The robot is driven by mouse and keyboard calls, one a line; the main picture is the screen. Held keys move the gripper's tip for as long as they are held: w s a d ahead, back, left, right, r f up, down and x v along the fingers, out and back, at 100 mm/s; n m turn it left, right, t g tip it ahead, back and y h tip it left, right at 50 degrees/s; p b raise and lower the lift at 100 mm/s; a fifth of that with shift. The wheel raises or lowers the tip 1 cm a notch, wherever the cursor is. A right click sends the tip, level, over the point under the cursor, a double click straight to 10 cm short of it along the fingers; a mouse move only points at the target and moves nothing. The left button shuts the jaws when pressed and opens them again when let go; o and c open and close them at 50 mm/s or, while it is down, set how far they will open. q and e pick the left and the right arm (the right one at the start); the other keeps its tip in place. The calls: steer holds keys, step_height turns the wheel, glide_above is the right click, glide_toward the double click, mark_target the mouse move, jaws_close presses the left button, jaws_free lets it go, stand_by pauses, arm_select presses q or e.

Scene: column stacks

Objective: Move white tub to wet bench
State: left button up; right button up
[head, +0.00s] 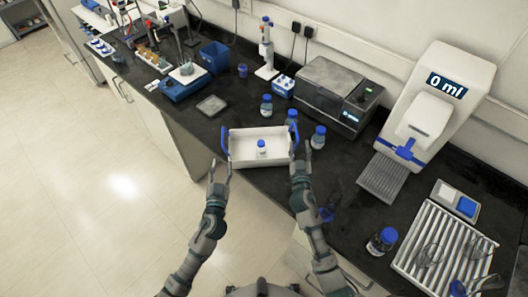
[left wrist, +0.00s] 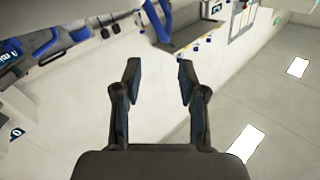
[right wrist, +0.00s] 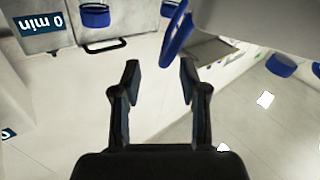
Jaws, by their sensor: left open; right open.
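The white tub (head: 240,159) is a shallow open box with a blue handle at each end. It stands on the black bench near the front edge. A small blue-capped bottle (head: 261,150) stands inside it. My left gripper (head: 219,168) is open just below the tub's left handle (head: 225,140), which also shows in the left wrist view (left wrist: 157,22). My right gripper (head: 300,160) is open near the right handle (head: 294,136), also visible beyond the fingers in the right wrist view (right wrist: 176,35). Neither gripper holds anything. I cannot tell which surface is the wet bench.
Several blue-capped bottles (head: 318,138) stand behind and right of the tub. A grey machine (head: 325,88) and a white dispenser reading 0 ml (head: 420,110) stand at the back. A slatted white rack (head: 425,250) lies at right. A flat grey plate (head: 211,105) lies behind left.

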steer(key=shift+s+a, duration=0.1)
steer(key=shift+s, duration=1.5)
